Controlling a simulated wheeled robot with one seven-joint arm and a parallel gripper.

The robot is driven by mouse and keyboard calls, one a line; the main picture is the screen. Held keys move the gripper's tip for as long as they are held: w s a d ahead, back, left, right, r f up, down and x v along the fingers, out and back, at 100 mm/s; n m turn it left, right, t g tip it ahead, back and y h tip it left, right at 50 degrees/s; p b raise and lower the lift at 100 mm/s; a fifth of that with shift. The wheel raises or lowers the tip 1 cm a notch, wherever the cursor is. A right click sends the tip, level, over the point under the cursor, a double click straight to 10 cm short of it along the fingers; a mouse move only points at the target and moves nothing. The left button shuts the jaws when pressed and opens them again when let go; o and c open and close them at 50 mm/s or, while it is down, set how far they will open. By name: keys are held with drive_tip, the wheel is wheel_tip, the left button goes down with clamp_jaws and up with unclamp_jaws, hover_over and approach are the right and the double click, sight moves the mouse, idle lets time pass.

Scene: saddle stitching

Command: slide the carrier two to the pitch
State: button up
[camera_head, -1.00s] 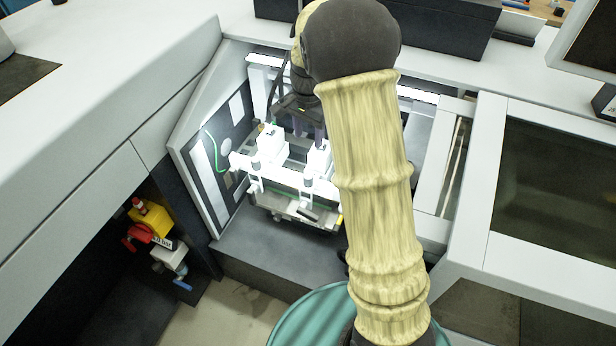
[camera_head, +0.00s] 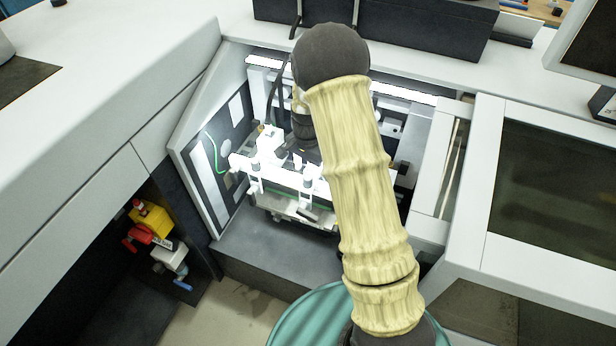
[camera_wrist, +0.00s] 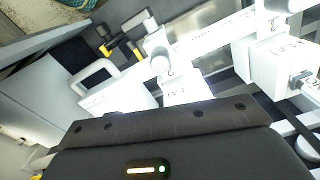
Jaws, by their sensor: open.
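Two white block carriers sit along a white crossbar inside the lit bay. In the head view the left carrier (camera_head: 268,140) shows; the other is mostly hidden behind my arm and wrist. The wrist view shows one white carrier (camera_wrist: 187,92) close in front of my gripper body and another (camera_wrist: 268,60) to the right. Their labels are too small to read, so I cannot tell which is carrier two. My gripper (camera_head: 298,158) is low over the carriers, jaws open; its fingertips are hidden, and I cannot tell whether they touch a carrier.
The white crossbar (camera_wrist: 215,42) carries round knobs. A white handle frame (camera_wrist: 93,75) stands left in the wrist view. The bay's left wall has a green cable (camera_head: 216,150). A grey ledge (camera_head: 270,255) lies in front. A red and yellow switch (camera_head: 150,225) is at lower left.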

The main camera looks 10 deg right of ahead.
sight(307, 177)
drive_tip(key=shift+f, duration=2.6)
clamp_jaws()
